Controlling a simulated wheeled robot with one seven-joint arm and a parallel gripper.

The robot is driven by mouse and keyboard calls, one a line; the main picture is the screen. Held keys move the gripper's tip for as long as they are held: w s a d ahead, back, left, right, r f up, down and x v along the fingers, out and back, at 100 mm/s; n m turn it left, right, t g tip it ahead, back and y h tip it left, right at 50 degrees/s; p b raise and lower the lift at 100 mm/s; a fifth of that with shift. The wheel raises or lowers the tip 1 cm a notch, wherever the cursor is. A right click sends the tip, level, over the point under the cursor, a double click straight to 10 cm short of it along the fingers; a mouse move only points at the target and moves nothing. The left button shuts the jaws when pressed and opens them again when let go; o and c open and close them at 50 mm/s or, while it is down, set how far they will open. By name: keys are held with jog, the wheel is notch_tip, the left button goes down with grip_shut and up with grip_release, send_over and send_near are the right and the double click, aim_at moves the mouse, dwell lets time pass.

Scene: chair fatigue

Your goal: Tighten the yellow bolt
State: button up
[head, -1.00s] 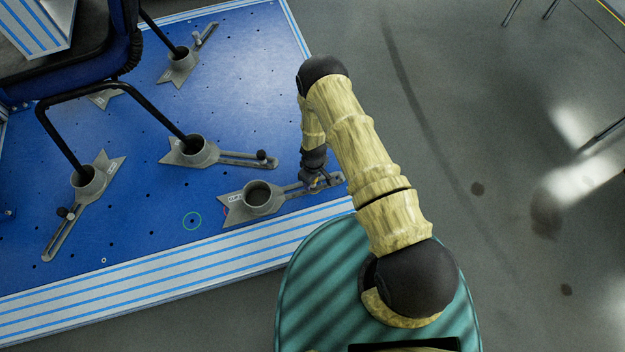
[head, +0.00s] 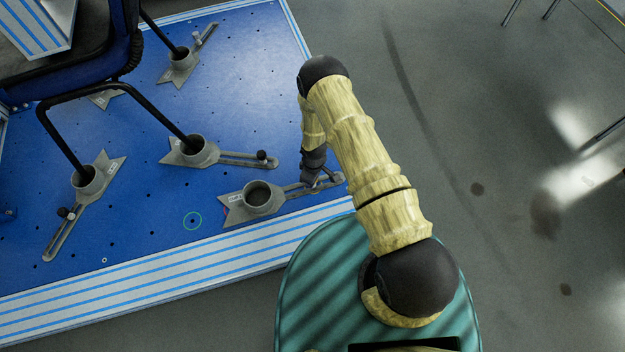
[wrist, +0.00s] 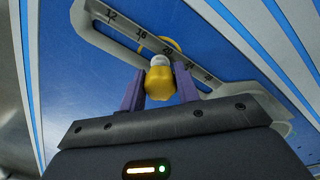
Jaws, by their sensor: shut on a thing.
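The yellow bolt (wrist: 160,82) shows in the wrist view, with a pale collar at its far end, in front of the slotted, numbered arm of a grey clamp (wrist: 110,32). My gripper (wrist: 159,88) has its two purple fingers on either side of the bolt and is shut on it. In the head view, my gripper (head: 314,180) is over the slotted arm of the nearest clamp (head: 235,207), which has an empty round socket. The bolt is hidden there by my gripper.
The clamp lies on a blue perforated platform (head: 140,230) with a striped edge. Other clamps hold black chair legs (head: 65,140) to the left, some with dark knobs (head: 262,155). Grey floor (head: 450,100) is open to the right.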

jog(key=shift+m, duration=1.1)
jog(key=m, duration=0.3)
jog(key=shift+m, duration=0.5)
jog(key=m, duration=0.4)
jog(key=shift+a+p, duration=0.1)
jog(key=shift+p, duration=0.2)
jog(key=o, duration=1)
